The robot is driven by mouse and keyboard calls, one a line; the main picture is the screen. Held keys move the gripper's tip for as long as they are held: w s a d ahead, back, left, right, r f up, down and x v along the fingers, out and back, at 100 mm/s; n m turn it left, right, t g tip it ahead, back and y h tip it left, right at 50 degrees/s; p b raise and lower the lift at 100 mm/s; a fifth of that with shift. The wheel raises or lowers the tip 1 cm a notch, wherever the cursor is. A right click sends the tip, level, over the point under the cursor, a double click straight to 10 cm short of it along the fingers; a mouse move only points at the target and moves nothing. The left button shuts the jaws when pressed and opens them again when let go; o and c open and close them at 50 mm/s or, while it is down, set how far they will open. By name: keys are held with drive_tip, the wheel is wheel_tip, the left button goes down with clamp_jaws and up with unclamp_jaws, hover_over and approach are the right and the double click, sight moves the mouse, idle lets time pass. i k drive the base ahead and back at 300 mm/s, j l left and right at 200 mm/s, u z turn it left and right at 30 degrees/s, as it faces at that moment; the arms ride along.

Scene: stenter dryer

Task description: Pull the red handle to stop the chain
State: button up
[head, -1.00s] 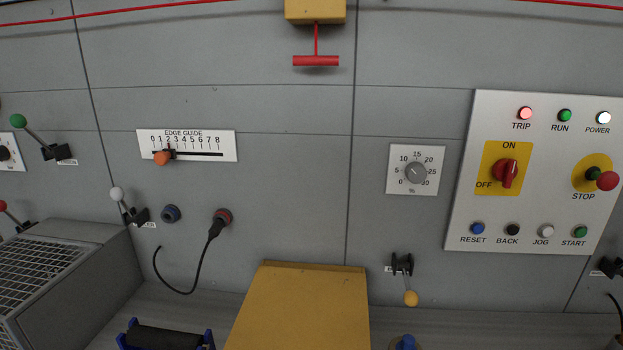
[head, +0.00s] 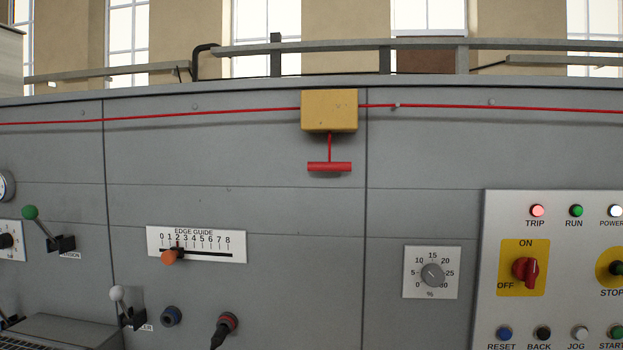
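The red handle (head: 329,167) is a horizontal T-bar in the head view. It hangs on a short red stem below a yellow box (head: 329,110) on the grey machine wall. A red cord (head: 220,113) runs along the wall to both sides of the box. No chain can be made out. My gripper is not in view.
A white control panel (head: 505,220) at the right has a lit red TRIP lamp (head: 537,211), a red rotary switch (head: 526,270) and push buttons. An edge guide scale (head: 196,244), a dial (head: 432,274) and a green-knobbed lever (head: 45,228) are also on the wall. The wall around the handle is clear.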

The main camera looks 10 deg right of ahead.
sight(328, 166)
drive_tip(key=i+j, duration=0.2)
drive_tip(key=j, duration=0.15)
drive_tip(key=i+j+z, duration=0.1)
drive_tip(key=j, duration=0.3)
drive_tip(key=i+j+z, duration=0.1)
drive_tip(key=i+j, duration=0.15)
drive_tip(key=j, duration=0.15)
drive_tip(key=i+j, duration=0.2)
drive_tip(key=j, duration=0.2)
drive_tip(key=z, duration=1.45)
